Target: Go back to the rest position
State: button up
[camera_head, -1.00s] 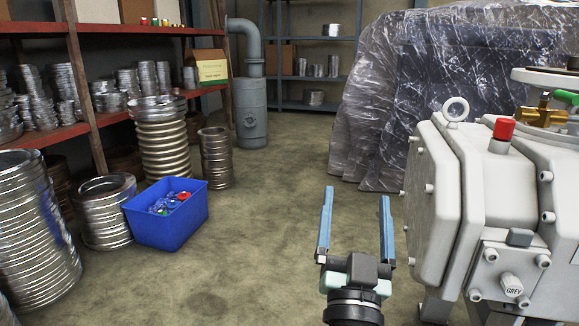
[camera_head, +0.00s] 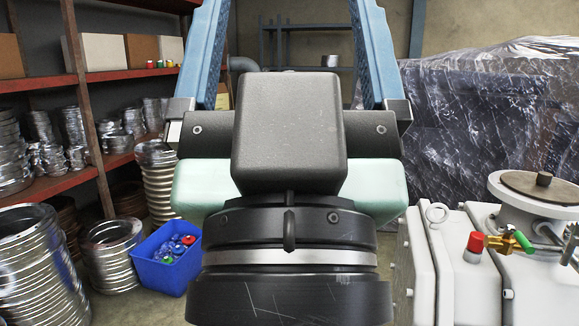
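My gripper (camera_head: 285,45) fills the middle of the view, close to the camera and pointing up and away. Its two blue fingers stand wide apart, with nothing seen between them but the far shelf and wall. Their tips are cut off by the top edge of the picture. The black and pale green gripper body hides the floor and part of the background behind it.
A white vacuum pump (camera_head: 450,270) with a red cap stands close on the right. A blue bin (camera_head: 150,272) with caps inside stands on the floor at left, beside stacked metal hoses (camera_head: 112,255). Red shelves (camera_head: 50,187) line the left; a plastic-wrapped bulk (camera_head: 490,130) stands behind the pump.

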notch_tip(320, 180, up, 26)
jog(key=p, duration=2.3)
jog(key=shift+f, duration=0.15)
jog(key=shift+o, duration=0.8)
jog(key=shift+c, duration=0.3)
